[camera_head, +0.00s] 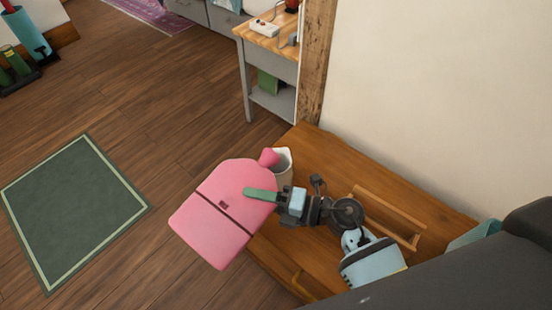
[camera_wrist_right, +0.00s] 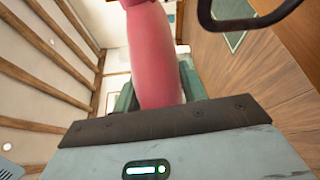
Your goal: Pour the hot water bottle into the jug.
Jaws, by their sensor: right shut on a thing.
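A pink hot water bottle (camera_head: 222,212) with a dark strap is held by my right gripper (camera_head: 262,194) in the head view. It is tilted, its body to the lower left and its stopper end at the upper right, by the jug's mouth. In the right wrist view the pink bottle (camera_wrist_right: 155,60) sits between the green fingers. A pale jug (camera_head: 284,165) stands on the wooden table, partly hidden behind the bottle and gripper. Whether the neck touches the jug, and whether water flows, I cannot tell. My left gripper is not in view.
The wooden table (camera_head: 330,160) has a wooden tray (camera_head: 388,218) beside my right arm. A small grey side table (camera_head: 270,70) with items on top stands beyond a timber post (camera_head: 316,60). A green rug (camera_head: 75,205) lies on open floor at left.

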